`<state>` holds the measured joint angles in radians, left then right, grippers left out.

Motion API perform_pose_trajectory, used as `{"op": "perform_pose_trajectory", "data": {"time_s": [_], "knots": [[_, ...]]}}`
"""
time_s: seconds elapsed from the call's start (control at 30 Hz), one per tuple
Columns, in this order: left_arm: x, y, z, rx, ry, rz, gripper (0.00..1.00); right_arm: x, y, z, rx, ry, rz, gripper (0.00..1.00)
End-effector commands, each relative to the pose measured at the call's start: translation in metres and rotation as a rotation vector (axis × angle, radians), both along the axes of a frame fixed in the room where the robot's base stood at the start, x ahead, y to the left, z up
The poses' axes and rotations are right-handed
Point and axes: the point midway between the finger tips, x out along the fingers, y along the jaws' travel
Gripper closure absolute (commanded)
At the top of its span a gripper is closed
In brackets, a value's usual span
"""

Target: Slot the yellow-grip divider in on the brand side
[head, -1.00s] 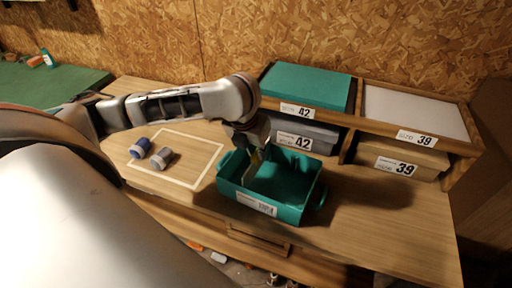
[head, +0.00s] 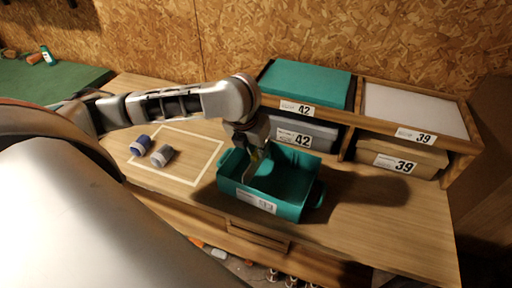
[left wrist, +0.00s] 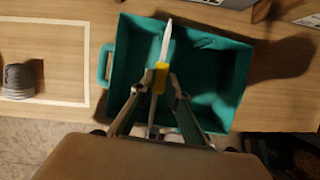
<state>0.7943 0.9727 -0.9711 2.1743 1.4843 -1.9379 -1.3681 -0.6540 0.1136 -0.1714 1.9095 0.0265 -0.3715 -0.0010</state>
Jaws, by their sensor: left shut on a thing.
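My left gripper (left wrist: 158,90) is shut on the yellow grip of the divider (left wrist: 161,76), a thin pale plate seen nearly edge-on in the left wrist view. The divider also shows in the head view (head: 248,166), at the left part of the teal crate (head: 277,208). It reaches in over the crate's opening; whether it sits in a slot I cannot tell. The crate has handles at both ends and a white label (head: 256,201) on its front wall. In the left wrist view the crate (left wrist: 238,75) looks otherwise empty. My right gripper is not in view.
Behind the crate is a shelf with a grey box (head: 303,134) marked 42 and a tan box (head: 402,160) marked 39. The bench right of the crate is clear.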

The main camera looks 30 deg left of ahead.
Motion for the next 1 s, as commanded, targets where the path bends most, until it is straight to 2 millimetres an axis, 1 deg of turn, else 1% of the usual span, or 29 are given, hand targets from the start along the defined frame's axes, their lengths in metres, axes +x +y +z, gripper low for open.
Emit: {"op": "perform_pose_trajectory", "data": {"time_s": [0.37, 0.73, 1.0], "knots": [[0.0, 0.0, -0.002, 0.0, 0.001, 0.0, 0.97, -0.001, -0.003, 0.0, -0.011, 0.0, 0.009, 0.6], [-0.001, 0.0, -0.016, 0.0, 0.002, -0.002, 0.97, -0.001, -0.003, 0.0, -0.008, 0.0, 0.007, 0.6], [0.0, 0.0, -0.018, 0.0, 0.0, -0.001, 0.97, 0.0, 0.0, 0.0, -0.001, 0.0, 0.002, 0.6]]}}
